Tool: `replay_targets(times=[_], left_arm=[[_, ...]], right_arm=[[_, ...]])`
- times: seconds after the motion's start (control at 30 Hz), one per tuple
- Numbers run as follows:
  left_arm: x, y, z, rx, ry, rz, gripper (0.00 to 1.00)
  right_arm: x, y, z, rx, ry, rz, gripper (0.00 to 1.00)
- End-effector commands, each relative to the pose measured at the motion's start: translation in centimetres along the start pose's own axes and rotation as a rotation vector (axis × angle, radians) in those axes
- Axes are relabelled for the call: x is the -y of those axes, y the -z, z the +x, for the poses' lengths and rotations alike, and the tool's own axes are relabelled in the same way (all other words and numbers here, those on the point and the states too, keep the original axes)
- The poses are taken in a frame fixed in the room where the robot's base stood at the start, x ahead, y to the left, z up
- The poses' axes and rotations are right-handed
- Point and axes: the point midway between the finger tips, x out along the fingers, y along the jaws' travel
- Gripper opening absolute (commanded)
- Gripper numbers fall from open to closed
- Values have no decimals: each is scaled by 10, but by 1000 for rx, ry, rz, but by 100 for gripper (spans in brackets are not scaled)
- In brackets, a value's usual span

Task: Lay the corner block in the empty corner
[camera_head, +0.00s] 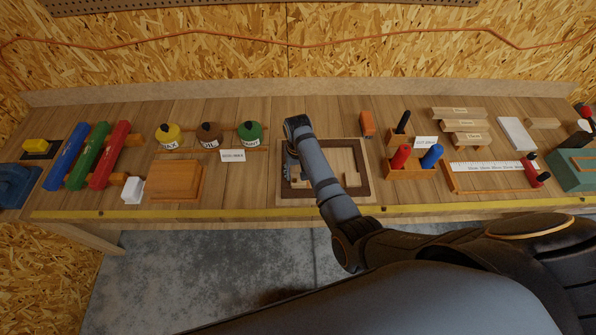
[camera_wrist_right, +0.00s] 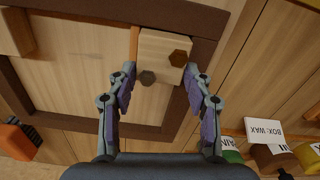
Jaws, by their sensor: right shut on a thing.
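The corner block (camera_wrist_right: 160,45) is pale wood with a grey hexagonal mark and a brown one on its face. My right gripper (camera_wrist_right: 160,72) is shut on it, one finger on each side. The dark-framed tray (camera_head: 369,181) stands mid-bench; its dark rim also shows in the right wrist view (camera_wrist_right: 207,50). The block is inside the rim's front left corner, seen from the head. I cannot tell whether it touches the tray floor. In the head view my right gripper (camera_head: 291,170) is over the tray's left side and largely hides the block. My left gripper is not in view.
Another wooden piece (camera_wrist_right: 16,32) is by the opposite side of the tray. Labelled bottles (camera_head: 208,135) stand back left, an orange block (camera_head: 367,124) behind the tray. A peg holder (camera_head: 410,166) is to the right, a wooden box (camera_head: 174,180) to the left.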

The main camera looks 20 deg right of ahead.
Motion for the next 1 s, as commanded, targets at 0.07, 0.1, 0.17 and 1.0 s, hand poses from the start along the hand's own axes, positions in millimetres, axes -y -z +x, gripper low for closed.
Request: replay_targets(times=[0.07,0.1,0.17,1.0], left_arm=[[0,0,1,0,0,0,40],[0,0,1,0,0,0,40],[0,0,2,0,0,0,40],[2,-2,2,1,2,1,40]], right_arm=[[0,0,2,0,0,0,12],[0,0,3,0,0,0,12],[0,0,4,0,0,0,12],[0,0,0,-1,0,0,77]])
